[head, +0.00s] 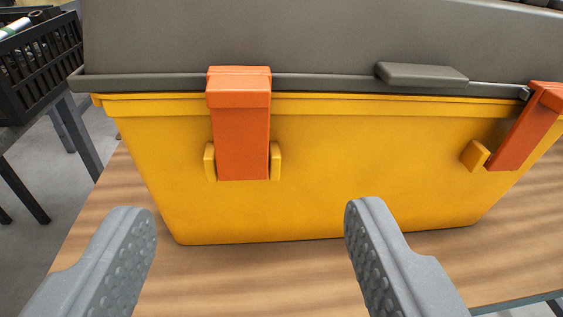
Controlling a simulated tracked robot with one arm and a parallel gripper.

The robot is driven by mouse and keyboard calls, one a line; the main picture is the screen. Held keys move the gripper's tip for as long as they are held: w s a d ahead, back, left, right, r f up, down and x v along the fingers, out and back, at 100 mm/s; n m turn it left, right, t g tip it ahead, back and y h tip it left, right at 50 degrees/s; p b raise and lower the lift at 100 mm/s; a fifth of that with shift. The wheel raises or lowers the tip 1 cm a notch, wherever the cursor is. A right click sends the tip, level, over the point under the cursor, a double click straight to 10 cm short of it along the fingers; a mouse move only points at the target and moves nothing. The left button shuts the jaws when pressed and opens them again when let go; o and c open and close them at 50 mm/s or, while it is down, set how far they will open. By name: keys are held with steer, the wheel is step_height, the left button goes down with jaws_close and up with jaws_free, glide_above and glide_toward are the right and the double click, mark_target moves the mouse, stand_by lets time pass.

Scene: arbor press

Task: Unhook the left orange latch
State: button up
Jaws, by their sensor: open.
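The left orange latch (241,125) is on the front wall of a yellow box (340,170) with a grey lid (300,40). Its top laps over the lid's rim, and its lower part hangs down flat between two small yellow lugs. A second orange latch (525,128) is at the right end of the box, beside another yellow lug, and runs out of the picture. My gripper (252,218) is open and empty. Its two grey fingers are wide apart in front of the box, below the left latch, which shows between them higher up.
The box stands on a wooden table (300,285); its front edge shows at the lower right. A grey handle-like tab (422,75) sticks out from the lid right of the left latch. A black crate (40,60) stands on another table at the far left.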

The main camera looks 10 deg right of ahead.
mark_target(241, 109)
steer(key=shift+w+a+f+t+y+p, duration=0.15)
steer(key=shift+w+t, duration=0.2)
steer(key=shift+w, duration=1.8)
steer(key=shift+w+a+f+t+y+p, duration=0.15)
steer(key=shift+w+t, duration=0.15)
steer(key=shift+w, duration=1.85)
steer(key=shift+w+a+f+t+y+p, duration=0.15)
steer(key=shift+w+t, duration=0.2)
steer(key=shift+w, duration=1.8)
steer(key=shift+c, duration=0.4)
steer(key=c, duration=1)
steer(key=shift+d, duration=0.25)
jaws_close()
steer(key=shift+a+f+b, duration=0.1)
steer(key=shift+b, duration=0.2)
steer(key=shift+f, duration=0.1)
steer(key=shift+s+f+t+b, duration=0.1)
steer(key=shift+s+t+b, duration=0.1)
steer(key=shift+t+b, duration=0.3)
